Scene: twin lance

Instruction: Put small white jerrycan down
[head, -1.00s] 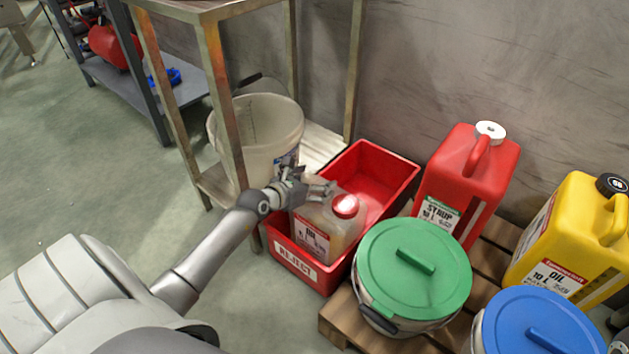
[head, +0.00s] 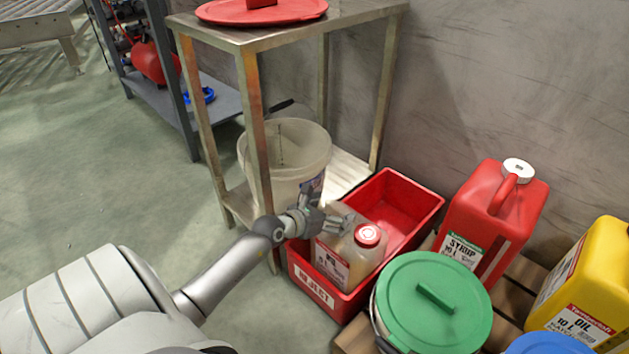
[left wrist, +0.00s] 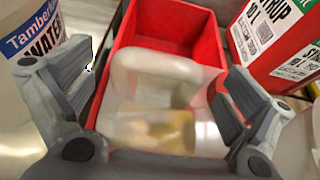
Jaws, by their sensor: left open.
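The small white jerrycan (head: 350,258), translucent with a red cap and a label, stands in the front part of the red REJECT crate (head: 310,287). In the left wrist view the jerrycan (left wrist: 152,75) is blurred and lies between the spread fingers, with the crate (left wrist: 165,20) around it. My left gripper (head: 340,222) is open at the jerrycan's top, on the handle side. In the left wrist view the fingers of my left gripper (left wrist: 155,95) stand wide apart on both sides of the jerrycan. Whether they touch it is not clear. My right gripper is not in view.
A steel table (head: 290,32) with a white bucket (head: 285,150) on its lower shelf stands behind left. A red jerrycan (head: 490,220), a green-lidded bucket (head: 433,300) and a yellow jerrycan (head: 585,285) crowd the right. The rear of the crate is empty.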

